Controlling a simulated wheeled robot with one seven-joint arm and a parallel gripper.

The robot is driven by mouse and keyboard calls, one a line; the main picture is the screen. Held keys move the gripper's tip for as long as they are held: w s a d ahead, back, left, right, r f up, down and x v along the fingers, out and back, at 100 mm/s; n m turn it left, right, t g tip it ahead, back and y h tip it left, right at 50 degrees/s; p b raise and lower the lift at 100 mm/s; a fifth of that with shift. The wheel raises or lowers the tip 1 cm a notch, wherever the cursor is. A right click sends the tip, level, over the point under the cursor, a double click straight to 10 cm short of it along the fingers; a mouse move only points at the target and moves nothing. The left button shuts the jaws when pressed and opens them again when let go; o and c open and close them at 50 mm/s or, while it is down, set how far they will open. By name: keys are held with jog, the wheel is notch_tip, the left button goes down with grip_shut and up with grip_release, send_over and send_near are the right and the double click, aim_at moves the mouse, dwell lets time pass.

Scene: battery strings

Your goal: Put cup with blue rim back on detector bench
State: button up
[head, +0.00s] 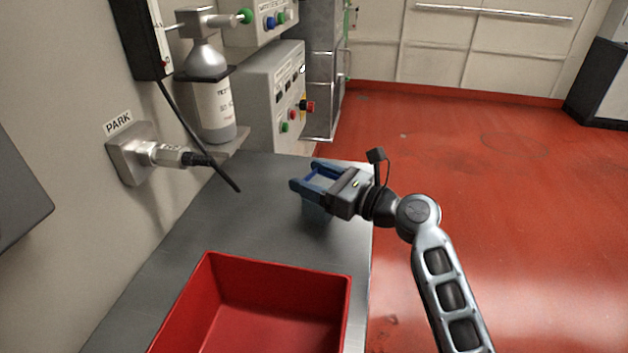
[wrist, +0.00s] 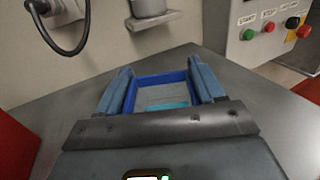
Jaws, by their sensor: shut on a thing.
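My gripper (head: 308,177) is over the far right part of the grey bench top (head: 262,205), near its right edge. It is shut on the cup with blue rim (wrist: 160,79), which sits between the two blue-grey fingers in the wrist view. The cup looks square, with a pale inside and a light-blue patch in it. In the head view the fingers and wrist hide much of the cup (head: 315,212). I cannot tell whether its base touches the bench. No label in view says which bench this is.
A red bin (head: 279,268) stands on the near part of the bench. A bottle (head: 208,105) stands on a small wall shelf. A cable plug sits in the PARK socket (head: 128,160). A control box (head: 268,95) with buttons is behind. Bench between bin and shelf is clear.

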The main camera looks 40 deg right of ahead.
jog(key=shift+f, duration=0.3)
jog(key=o, duration=1.4)
jog(key=shift+r, duration=0.1)
jog(key=shift+s, duration=0.25)
jog(key=s, duration=0.3)
jog(key=s+d, duration=0.1)
jog(key=s, duration=0.3)
jog(key=s+d+b, duration=0.1)
jog(key=s, duration=0.3)
jog(key=shift+s+d, duration=0.15)
jog(key=shift+s, duration=0.05)
